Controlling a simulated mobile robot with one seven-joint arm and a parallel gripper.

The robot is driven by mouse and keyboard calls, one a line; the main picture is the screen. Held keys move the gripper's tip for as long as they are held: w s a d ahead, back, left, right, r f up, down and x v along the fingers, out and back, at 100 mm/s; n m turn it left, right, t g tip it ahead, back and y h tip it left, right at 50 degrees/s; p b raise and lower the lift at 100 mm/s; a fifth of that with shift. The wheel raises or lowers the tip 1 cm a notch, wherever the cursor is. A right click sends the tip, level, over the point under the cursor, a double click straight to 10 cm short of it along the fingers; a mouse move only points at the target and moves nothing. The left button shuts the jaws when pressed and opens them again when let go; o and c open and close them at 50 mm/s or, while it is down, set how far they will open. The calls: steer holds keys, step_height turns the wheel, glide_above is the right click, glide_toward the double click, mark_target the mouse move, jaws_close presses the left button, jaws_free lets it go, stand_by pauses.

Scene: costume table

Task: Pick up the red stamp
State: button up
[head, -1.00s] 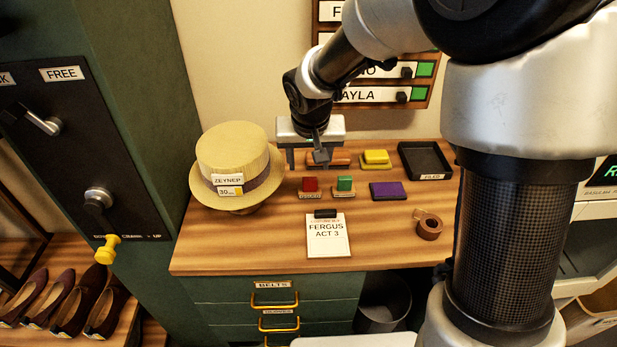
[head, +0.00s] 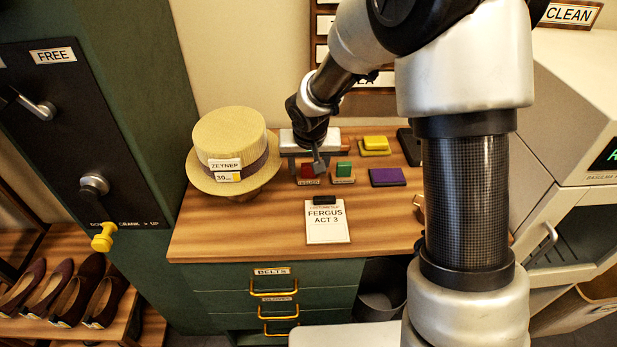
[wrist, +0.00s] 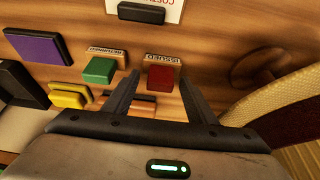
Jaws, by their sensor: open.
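The red stamp (head: 307,171) stands on the wooden table right of the straw hat, partly behind my gripper's dark finger in the head view. It also shows in the wrist view (wrist: 161,77), with a label strip reading "ISSUED" beside it. My gripper (wrist: 160,83) is open and empty. In the wrist view its two fingers reach toward the red stamp, which appears between their tips. In the head view my gripper (head: 306,160) is right at the stamp's back side. I cannot tell whether the fingers touch it.
A green stamp (head: 343,170) stands close on the right. A yellow stamp (head: 375,143), a purple pad (head: 387,177), a dark tray (head: 409,146) and a straw hat (head: 228,140) are around. A card (head: 326,228) lies in front on mostly clear table.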

mark_target(309, 164)
steer(key=c, duration=1.2)
step_height(309, 164, up, 10)
steer(key=shift+r+p, duration=0.1)
steer(key=shift+p, duration=0.8)
